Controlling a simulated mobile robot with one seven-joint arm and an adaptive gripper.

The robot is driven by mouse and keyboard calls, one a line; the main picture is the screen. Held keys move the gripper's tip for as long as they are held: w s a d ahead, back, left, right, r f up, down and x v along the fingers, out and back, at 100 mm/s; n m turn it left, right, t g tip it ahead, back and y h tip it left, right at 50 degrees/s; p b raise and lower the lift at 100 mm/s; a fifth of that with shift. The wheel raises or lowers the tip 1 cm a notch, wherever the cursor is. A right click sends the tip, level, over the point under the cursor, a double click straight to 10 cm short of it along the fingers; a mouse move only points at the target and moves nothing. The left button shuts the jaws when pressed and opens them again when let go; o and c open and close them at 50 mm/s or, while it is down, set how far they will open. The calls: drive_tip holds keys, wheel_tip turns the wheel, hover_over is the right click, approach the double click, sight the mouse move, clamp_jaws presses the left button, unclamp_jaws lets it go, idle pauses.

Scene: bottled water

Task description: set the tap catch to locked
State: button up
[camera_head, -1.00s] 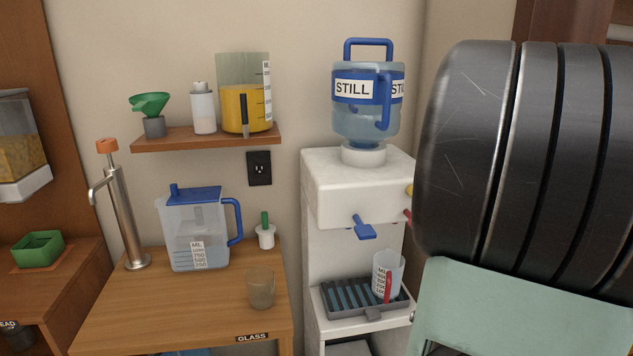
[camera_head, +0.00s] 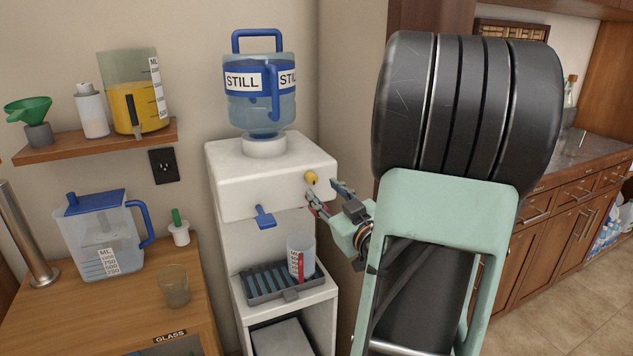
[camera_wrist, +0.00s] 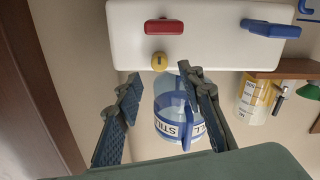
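The white water dispenser (camera_head: 262,180) carries a blue STILL bottle (camera_head: 258,90) on top. My gripper (camera_head: 324,192) is open and empty, just right of the dispenser. In the wrist view the catch lies just ahead of and between my gripper's fingertips (camera_wrist: 160,77), apparently not touched.
A measuring cup (camera_head: 301,256) with a red strip stands on the drip tray (camera_head: 258,298). At left, a wooden counter (camera_head: 135,320) holds a blue-lidded jug (camera_head: 102,235) and a glass (camera_head: 174,286). A wall shelf (camera_head: 60,150) is above.

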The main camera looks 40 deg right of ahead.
sight(314, 180)
drive_tip(key=x, duration=0.5)
drive_tip(key=shift+w+d, duration=0.15)
drive_tip(key=shift+w, duration=0.2)
drive_tip(key=shift+c, duration=0.7)
clamp_jaws()
